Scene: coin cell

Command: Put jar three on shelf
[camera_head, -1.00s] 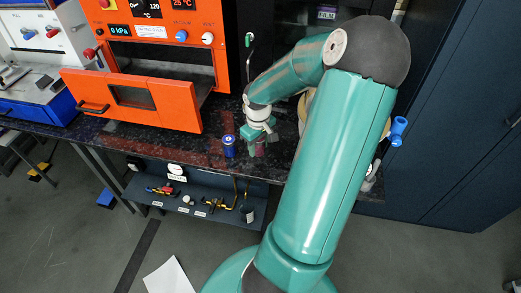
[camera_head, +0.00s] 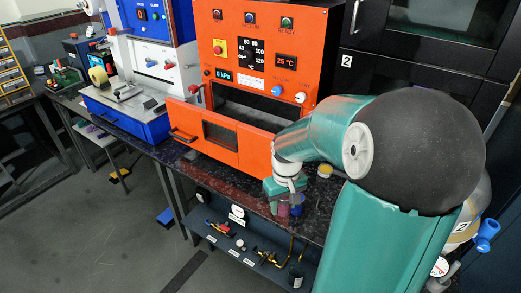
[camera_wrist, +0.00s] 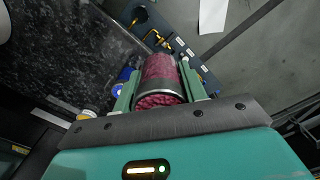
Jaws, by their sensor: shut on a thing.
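My gripper (camera_head: 284,196) is shut on a dark pink jar (camera_wrist: 160,78). In the wrist view the jar lies between the two green fingers, with a grey metal band and pink contents. In the head view the held jar (camera_head: 283,209) is small, below the fingers, at the front part of the dark counter. I cannot read a number on it. A blue jar (camera_head: 297,206) stands just right of it; it also shows in the wrist view (camera_wrist: 124,74). A lower grey shelf (camera_head: 222,245) runs under the counter.
An orange oven (camera_head: 258,75) with its door (camera_head: 220,139) open stands behind my gripper. A yellow-topped jar (camera_head: 325,170) stands farther back on the speckled counter (camera_head: 235,180). The lower shelf bears several small fittings (camera_head: 266,256). Dark cabinets (camera_head: 400,45) stand at the right.

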